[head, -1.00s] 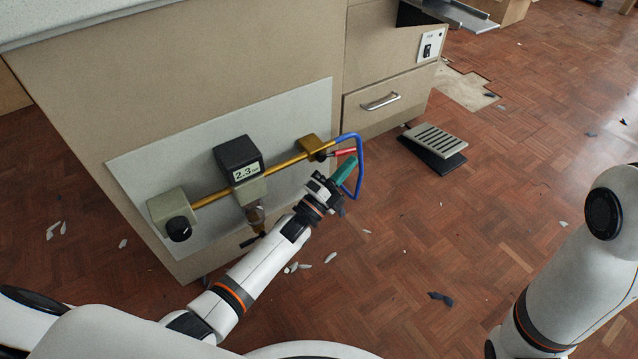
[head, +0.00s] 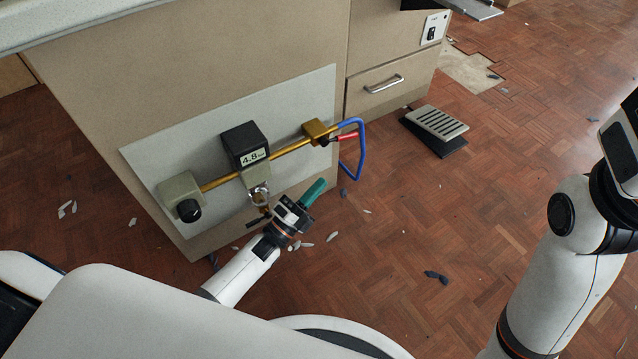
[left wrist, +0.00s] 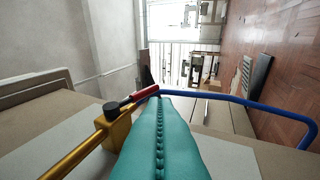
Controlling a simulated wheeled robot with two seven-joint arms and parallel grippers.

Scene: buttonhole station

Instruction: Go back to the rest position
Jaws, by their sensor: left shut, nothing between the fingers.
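My left gripper (head: 316,190) has teal fingers, pressed together and empty. In the head view it is in front of the lower right part of the grey panel, below the brass rail and apart from the blue tube. In the left wrist view the shut teal fingers (left wrist: 162,125) fill the lower middle, with the blue tube beyond them. My right arm (head: 570,240) stands at the right edge of the head view; its fingers are out of the picture.
A cabinet carries the grey panel (head: 150,155) with a brass rail (head: 290,147), a dark display box (head: 244,143) reading 4.8, a black knob (head: 188,210), a red-ended part (head: 347,136) and the blue tube (head: 361,165). A foot pedal (head: 437,125) and scraps lie on the floor.

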